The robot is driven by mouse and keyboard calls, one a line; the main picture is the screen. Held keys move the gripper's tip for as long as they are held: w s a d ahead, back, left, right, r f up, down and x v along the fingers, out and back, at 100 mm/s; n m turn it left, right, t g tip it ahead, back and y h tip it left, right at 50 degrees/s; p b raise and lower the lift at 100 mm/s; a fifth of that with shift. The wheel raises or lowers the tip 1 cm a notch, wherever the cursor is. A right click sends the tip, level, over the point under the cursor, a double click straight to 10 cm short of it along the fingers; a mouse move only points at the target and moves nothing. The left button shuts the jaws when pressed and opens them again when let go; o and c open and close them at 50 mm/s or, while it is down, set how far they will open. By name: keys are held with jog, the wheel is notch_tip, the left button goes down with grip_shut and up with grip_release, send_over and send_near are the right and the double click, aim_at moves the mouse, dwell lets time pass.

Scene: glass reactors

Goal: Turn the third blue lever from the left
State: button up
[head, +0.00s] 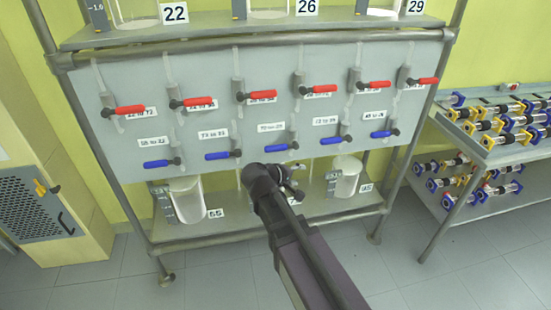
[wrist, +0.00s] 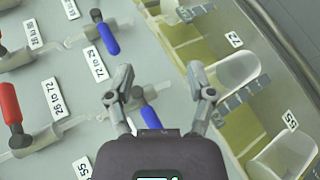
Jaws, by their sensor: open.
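The third blue lever from the left (head: 275,149) sits in the lower row on the grey panel (head: 230,60). Its handle lies roughly level, pointing left from its pivot. My gripper (head: 292,182) is just below and slightly right of it. In the wrist view my gripper (wrist: 160,85) is open and empty. A blue lever (wrist: 150,117) shows between the fingers, nearer the left one; it appears to be the third.
Neighbouring blue levers (head: 219,156) (head: 331,140) flank the third. Several red levers (head: 255,97) run above. Glass vessels (head: 187,200) (head: 344,178) stand on the shelf below the panel. A side rack (head: 495,160) at right holds several small parts.

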aim_at(272, 150)
jog(key=a+r+n+t+b, duration=0.2)
jog(key=a+n+t+b, duration=0.2)
jog(key=a, duration=1)
jog(key=shift+w+a+n+t, duration=0.2)
jog(key=shift+w+n+t, duration=0.25)
jog(key=shift+t, duration=0.65)
jog(key=shift+d+f+b, duration=0.1)
jog(key=shift+b, duration=0.2)
jog(key=shift+b+x, duration=0.75)
jog(key=shift+x, duration=6.1)
grip_shut()
jog(key=shift+a, duration=0.25)
